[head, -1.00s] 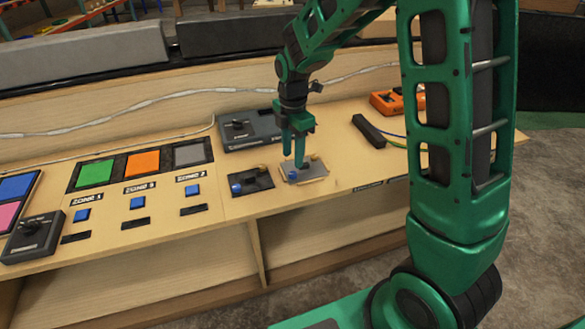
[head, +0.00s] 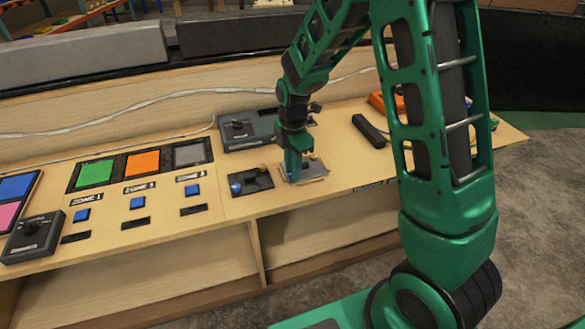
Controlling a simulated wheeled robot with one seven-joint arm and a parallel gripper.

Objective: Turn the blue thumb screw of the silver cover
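The silver cover (head: 314,171) is a small grey plate on the wooden desk, right of a dark cover. A yellow screw (head: 313,156) shows at its far right corner. My gripper (head: 292,170) points down over the left part of the silver cover, its green fingertips at or very near the plate. The fingers overlap in this view, so I cannot tell how far apart they are. The silver cover's blue thumb screw is hidden behind the fingers; whether they touch it cannot be seen.
The dark cover (head: 250,182) carries a blue knob (head: 236,188) and a yellow knob. A grey control box (head: 248,131) stands behind my gripper. A black bar (head: 369,130) and an orange device (head: 376,102) lie to the right. Clear wood lies at the front right.

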